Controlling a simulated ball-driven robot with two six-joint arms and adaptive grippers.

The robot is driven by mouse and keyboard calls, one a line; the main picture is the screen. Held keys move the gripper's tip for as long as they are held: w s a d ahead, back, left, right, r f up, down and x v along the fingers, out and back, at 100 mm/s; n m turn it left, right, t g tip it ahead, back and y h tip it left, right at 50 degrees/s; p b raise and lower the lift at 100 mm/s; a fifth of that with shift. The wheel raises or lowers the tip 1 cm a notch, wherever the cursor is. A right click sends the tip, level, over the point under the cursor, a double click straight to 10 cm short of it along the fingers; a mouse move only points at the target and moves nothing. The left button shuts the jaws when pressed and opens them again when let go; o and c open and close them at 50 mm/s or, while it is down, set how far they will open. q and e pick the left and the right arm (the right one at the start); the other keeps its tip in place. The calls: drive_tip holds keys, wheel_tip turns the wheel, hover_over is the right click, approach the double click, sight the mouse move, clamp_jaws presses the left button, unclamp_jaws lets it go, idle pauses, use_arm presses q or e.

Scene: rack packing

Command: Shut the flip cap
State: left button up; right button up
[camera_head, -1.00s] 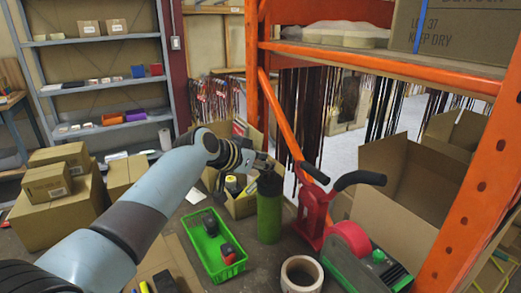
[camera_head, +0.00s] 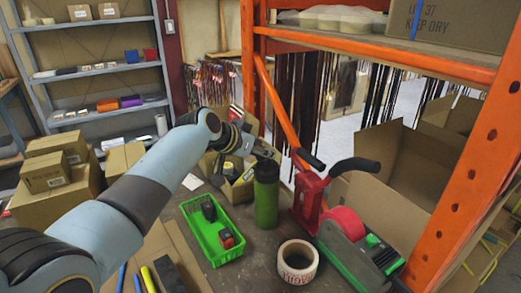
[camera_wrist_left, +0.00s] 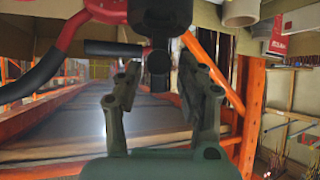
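A green bottle (camera_head: 266,207) with a dark cap (camera_head: 266,170) stands upright on the table, right of the green crate. My left gripper (camera_head: 270,153) is at the bottle's top, just above and behind the cap; I cannot tell whether it touches. In the left wrist view, the gripper's two fingers (camera_wrist_left: 160,88) are apart with nothing clamped between them. A dark rounded part (camera_wrist_left: 158,62), probably the bottle's cap, shows beyond the fingertips. The flip lid's angle is too small to tell in the head view. My right gripper is in no view.
A green crate (camera_head: 190,240) holds small dark and red items. A red tape dispenser (camera_head: 346,222) with black handles stands close right of the bottle. A tape roll (camera_head: 298,262) lies in front. Open cardboard boxes (camera_head: 385,160) and an orange rack post (camera_head: 462,170) are at right.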

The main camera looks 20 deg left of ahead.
use_arm(q)
drive_tip(key=v, duration=1.2)
drive_tip(key=shift+f, duration=0.1)
drive_tip(key=w+d+f, duration=0.1)
drive_tip(key=w+f, duration=0.1)
drive_tip(key=w, duration=0.1)
drive_tip(key=w+d+f+t+h, duration=0.1)
drive_tip(key=w+d+f, duration=0.1)
drive_tip(key=w, duration=0.1)
drive_tip(key=w+d+f+t+h, duration=0.1)
drive_tip(key=w+f, duration=0.1)
drive_tip(key=w, duration=0.1)
drive_tip(key=shift+d+m, duration=0.2)
drive_tip(key=shift+m, duration=0.2)
clamp_jaws()
